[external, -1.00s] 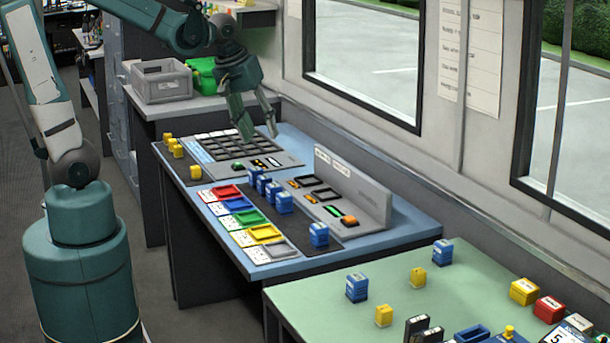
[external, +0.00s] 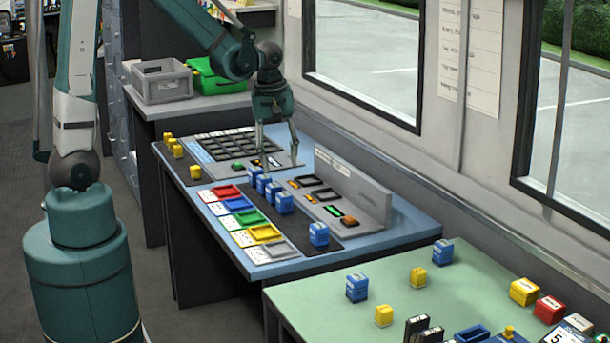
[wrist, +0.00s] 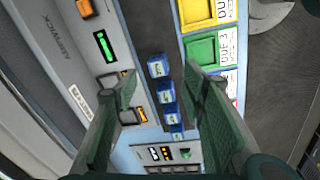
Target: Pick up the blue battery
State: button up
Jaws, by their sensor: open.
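Several blue blocks with pale labels, which look like the blue batteries, stand in a row on a dark strip of the blue desk; one of them (external: 284,203) is near the row's front. Another blue block (external: 319,235) stands apart at the desk's near end. My gripper (external: 279,158) is open and points down above the desk, behind the row. In the wrist view a blue block (wrist: 158,67) and others behind it show between the spread fingers, which touch none of them. I cannot tell which block is the one named.
Coloured trays (external: 265,233) line the desk's left edge. A grey upright panel (external: 352,188) stands to the right of the row. Small yellow blocks (external: 195,172) sit at the left edge. A green table (external: 320,295) in front holds more blue and yellow blocks.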

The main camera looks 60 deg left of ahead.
aim_at(284, 194)
jog(key=f+n, duration=0.1)
jog(key=f, duration=0.1)
jog(key=w+a+f+n, duration=0.1)
jog(key=f, duration=0.1)
jog(key=w+a+f+n+g, duration=0.1)
jog(key=f, duration=0.2)
jog(key=shift+w+a, duration=0.15)
jog(key=shift+w, duration=0.05)
jog(key=shift+f, duration=0.15)
jog(key=shift+f+b, duration=0.35)
jog(key=shift+f, duration=0.85)
jog(key=shift+f, duration=0.1)
jog(key=shift+f+b, duration=0.55)
jog(key=shift+f, duration=1.95)
jog(key=c, duration=1)
